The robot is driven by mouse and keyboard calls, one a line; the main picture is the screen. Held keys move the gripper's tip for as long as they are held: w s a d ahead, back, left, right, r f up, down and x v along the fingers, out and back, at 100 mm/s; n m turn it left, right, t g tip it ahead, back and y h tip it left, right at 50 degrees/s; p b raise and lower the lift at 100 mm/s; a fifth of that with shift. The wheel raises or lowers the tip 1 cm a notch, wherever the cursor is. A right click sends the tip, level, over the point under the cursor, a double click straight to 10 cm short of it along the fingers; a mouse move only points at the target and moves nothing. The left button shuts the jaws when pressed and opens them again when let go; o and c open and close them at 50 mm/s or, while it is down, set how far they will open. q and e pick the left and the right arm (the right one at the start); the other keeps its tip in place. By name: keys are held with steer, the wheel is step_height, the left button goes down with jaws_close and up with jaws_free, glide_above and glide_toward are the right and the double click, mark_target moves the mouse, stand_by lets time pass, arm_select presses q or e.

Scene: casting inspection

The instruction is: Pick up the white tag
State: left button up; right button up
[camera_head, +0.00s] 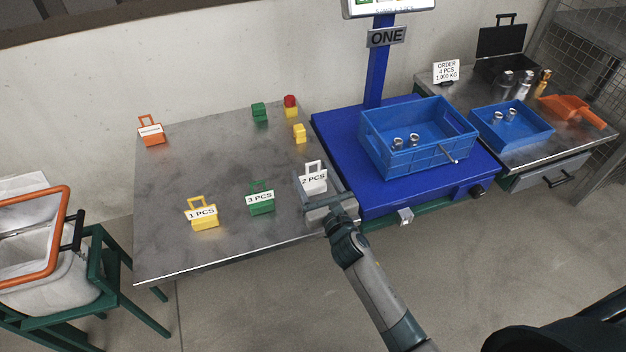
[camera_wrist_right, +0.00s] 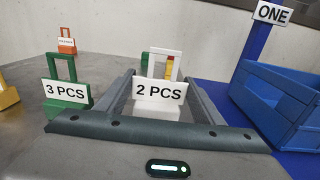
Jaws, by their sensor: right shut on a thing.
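The white tag (camera_head: 314,183) stands upright on the grey metal table, with a handle loop on top and a "2 PCS" label. It also shows in the right wrist view (camera_wrist_right: 160,92), between the two fingers. My right gripper (camera_head: 316,192) reaches in from the front and is shut on the white tag. The tag's lower part is partly hidden by the gripper in the head view. I cannot tell whether its base touches the table. My left gripper is not in view.
A green "3 PCS" tag (camera_head: 261,200) stands close at left, with a yellow "1 PCS" tag (camera_head: 203,215) beyond it. An orange tag (camera_head: 150,133) and small coloured blocks stand farther back. The blue scale (camera_head: 345,150) bearing a blue crate (camera_head: 380,158) is at right.

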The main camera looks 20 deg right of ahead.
step_height(320, 180, up, 2)
arm_select(q)
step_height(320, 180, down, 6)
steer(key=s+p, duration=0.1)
steer(key=p, duration=0.1)
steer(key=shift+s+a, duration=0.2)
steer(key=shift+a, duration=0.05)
arm_select(e)
steer(key=s+d+r, duration=0.6)
steer(key=s+d, duration=0.2)
steer(key=shift+s+r, duration=0.2)
steer(key=shift+s, duration=0.1)
